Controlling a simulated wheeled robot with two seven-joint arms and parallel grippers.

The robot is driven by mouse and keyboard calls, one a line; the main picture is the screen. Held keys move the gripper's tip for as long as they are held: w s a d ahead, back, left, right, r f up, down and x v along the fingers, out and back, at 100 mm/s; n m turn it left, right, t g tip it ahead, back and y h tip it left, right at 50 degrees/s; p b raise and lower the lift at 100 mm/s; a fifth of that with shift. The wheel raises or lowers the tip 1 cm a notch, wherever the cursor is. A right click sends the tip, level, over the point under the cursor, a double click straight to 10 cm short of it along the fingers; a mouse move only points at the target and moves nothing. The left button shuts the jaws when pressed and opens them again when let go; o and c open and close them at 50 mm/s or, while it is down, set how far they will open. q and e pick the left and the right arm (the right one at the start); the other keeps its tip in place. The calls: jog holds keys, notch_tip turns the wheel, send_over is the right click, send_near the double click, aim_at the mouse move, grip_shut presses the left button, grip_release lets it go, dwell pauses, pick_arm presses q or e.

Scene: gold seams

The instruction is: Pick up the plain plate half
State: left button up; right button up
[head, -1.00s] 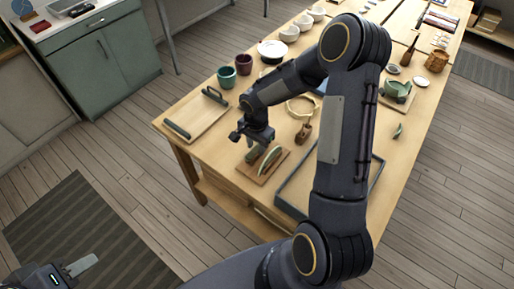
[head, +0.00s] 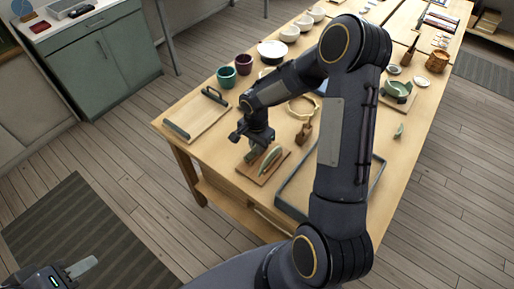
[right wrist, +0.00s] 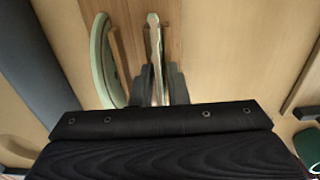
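Two pale green plate halves stand on edge on a small wooden board (head: 272,172) near the table's front edge. In the right wrist view one half (right wrist: 155,45) shows edge-on between the fingers of my right gripper (right wrist: 158,75). The other half (right wrist: 103,55) stands to the left, outside the fingers; it also shows in the head view (head: 270,158). I cannot tell for sure which half is the plain one, or whether the fingers press on the half between them. My right gripper (head: 252,146) is low over the board. My left gripper (head: 80,267) is at the lower left, away from the table.
A wooden tray with dark handles (head: 200,118) lies to the left. Green (head: 226,77) and dark red cups (head: 244,64) stand behind. Bowls stand farther back.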

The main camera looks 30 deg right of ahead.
grip_shut()
